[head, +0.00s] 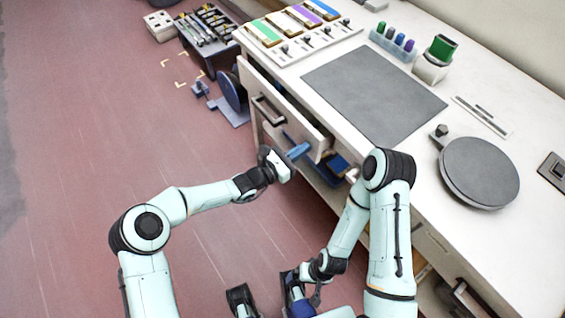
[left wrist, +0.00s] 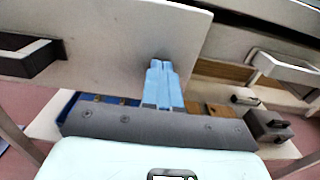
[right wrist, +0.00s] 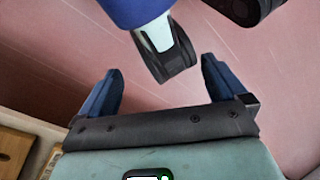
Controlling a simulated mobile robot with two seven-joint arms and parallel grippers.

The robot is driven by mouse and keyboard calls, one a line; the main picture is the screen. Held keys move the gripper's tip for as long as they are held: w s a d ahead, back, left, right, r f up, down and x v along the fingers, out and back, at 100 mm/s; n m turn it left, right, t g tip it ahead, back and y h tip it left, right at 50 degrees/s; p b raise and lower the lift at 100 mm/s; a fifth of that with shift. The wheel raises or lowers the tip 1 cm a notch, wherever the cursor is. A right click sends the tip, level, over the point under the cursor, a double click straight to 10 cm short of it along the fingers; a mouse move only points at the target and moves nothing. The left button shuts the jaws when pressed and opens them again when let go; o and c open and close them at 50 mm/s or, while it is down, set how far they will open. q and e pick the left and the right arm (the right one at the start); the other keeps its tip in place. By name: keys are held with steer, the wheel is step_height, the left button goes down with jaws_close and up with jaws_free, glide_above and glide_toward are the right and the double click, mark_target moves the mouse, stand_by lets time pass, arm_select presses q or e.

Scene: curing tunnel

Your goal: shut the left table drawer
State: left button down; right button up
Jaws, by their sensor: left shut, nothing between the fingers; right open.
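The left table drawer (head: 282,106) stands pulled out from the white table, its pale front and dark handle (head: 268,109) facing the floor side. My left gripper (head: 299,151) is shut and empty at the right part of that front. In the left wrist view, its blue fingers (left wrist: 161,66) point at the drawer front (left wrist: 115,35), right of the dark handle (left wrist: 28,57). The tips overlap the panel's lower part; I cannot tell if they touch. My right gripper (right wrist: 157,85) is open and empty over the floor, low beside the table.
On the table are a grey mat (head: 373,95), a round grey plate (head: 480,170), a green cup (head: 442,47) and a tray of coloured blocks (head: 295,25). A blue bin (head: 339,166) sits below. Another drawer handle (left wrist: 283,68) is at right. The red floor at left is mostly clear.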

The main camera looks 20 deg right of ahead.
mark_target(312, 144)
arm_select(q)
steer(key=b+x, duration=0.1)
steer(key=x, duration=0.3)
steer(key=shift+d+f, duration=0.1)
steer(key=shift+w+d, duration=0.25)
steer(key=shift+d, duration=0.25)
steer(key=shift+r+b, duration=0.25)
steer(key=shift+b, duration=0.05)
arm_select(e)
steer(key=shift+w+d+f+t, duration=0.25)
steer(key=shift+w+f, duration=0.35)
steer(key=shift+w, duration=0.05)
steer(key=shift+w+d+f+t, duration=0.2)
steer(key=shift+w+f+t, duration=0.05)
steer(key=shift+w+f, duration=0.35)
arm_select(q)
steer(key=shift+d+r, duration=0.1)
steer(key=shift+r, duration=0.05)
